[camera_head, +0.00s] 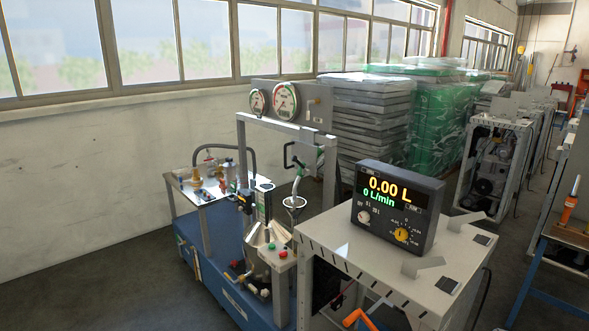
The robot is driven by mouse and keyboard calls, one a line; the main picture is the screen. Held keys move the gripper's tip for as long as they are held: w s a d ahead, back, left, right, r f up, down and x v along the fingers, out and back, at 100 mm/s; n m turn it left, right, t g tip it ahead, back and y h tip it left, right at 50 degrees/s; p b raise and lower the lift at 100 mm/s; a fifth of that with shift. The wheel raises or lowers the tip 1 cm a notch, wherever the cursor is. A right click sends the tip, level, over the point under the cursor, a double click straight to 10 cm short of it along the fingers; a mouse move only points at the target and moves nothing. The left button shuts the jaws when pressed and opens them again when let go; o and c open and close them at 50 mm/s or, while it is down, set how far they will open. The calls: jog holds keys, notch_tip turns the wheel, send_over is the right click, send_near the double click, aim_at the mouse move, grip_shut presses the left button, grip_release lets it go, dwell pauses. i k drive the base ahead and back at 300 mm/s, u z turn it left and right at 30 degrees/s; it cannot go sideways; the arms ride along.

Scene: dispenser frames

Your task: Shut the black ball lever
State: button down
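I cannot clearly make out a black ball lever at this size. A dispenser rig with a grey metal frame (242,148) stands left of centre. A black bent handle (289,155) is at the upper right of this frame, but I cannot tell whether it is the lever. Small dark fittings (246,203) sit lower on the rig, partly crowded by other parts. Above a small funnel (294,202) a grey curved spout comes down. My gripper is not in view.
A dark display unit (398,208) reading 0.00 L stands on a grey cabinet (330,238) in front. Two round gauges (286,101) top the rig. A side table (202,199) holds several fittings. Wrapped pallets (365,115) stand behind. The floor (90,270) at left is clear.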

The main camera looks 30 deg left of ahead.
aim_at(293, 158)
jog(key=u, duration=0.05)
jog(key=k, duration=1)
jog(key=u, duration=0.6)
jog(key=i, duration=1)
jog(key=z, duration=0.05)
